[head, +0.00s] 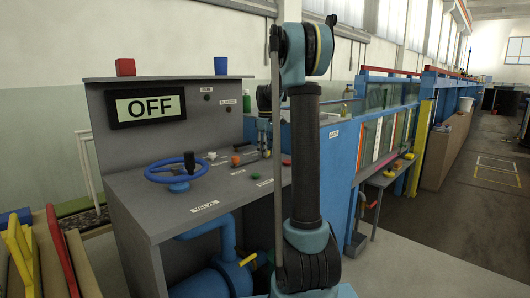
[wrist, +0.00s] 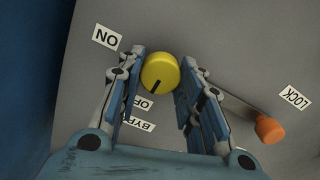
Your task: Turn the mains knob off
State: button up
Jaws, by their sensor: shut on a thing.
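A yellow round knob (wrist: 160,72) with a black pointer line stands on the grey panel in the wrist view. Its line points down and left, towards a partly hidden label starting "OF" (wrist: 144,102). An "ON" label (wrist: 107,37) is at its upper left, and a "BYP…" label (wrist: 137,124) is below. My gripper (wrist: 163,66) has one finger on each side of the knob and is shut on it. In the head view my arm blocks the knob. The display (head: 147,107) on the console reads "OFF".
An orange-tipped lever (wrist: 268,128) near a "LOCK" label (wrist: 294,97) lies just right of my right finger. A blue handwheel (head: 177,170) and a black-topped lever (head: 190,161) stand on the console (head: 130,200). The aisle floor (head: 440,235) at right is open.

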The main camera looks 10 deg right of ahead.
jog(key=shift+d, duration=0.1)
jog(key=o, duration=1.1)
jog(key=shift+c, duration=0.2)
notch_tip(320, 180, up, 12)
jog(key=shift+w+f, duration=0.1)
